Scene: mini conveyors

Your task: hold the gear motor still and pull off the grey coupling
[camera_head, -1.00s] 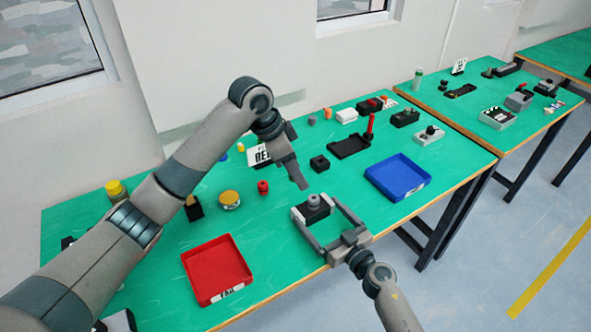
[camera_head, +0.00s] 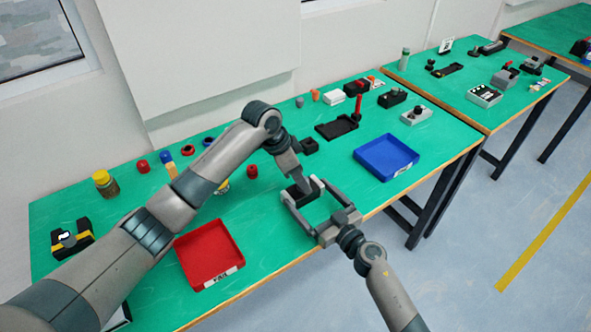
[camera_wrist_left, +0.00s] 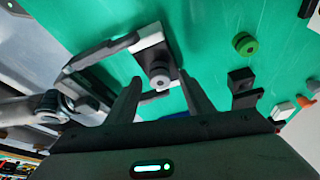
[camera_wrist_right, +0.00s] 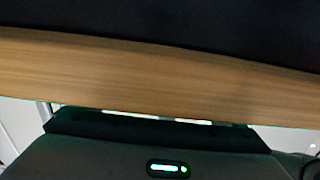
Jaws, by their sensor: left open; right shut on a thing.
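The gear motor (camera_head: 302,197), a dark block, is held by my right gripper (camera_head: 308,191) above the table's front edge. The motor (camera_wrist_left: 174,60) also shows in the left wrist view between the right gripper's long fingers. The grey coupling (camera_wrist_left: 160,82), a round piece with a central hole, stands on the motor and faces the left wrist camera. My left gripper (camera_wrist_left: 160,80) is open, with its fingers on either side of the coupling, apart from it as far as I can see. In the head view my left gripper (camera_head: 297,181) hides the coupling.
A red tray (camera_head: 207,252) lies to the left and a blue tray (camera_head: 386,156) to the right. The right wrist view shows mostly the wooden table edge (camera_wrist_right: 160,80).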

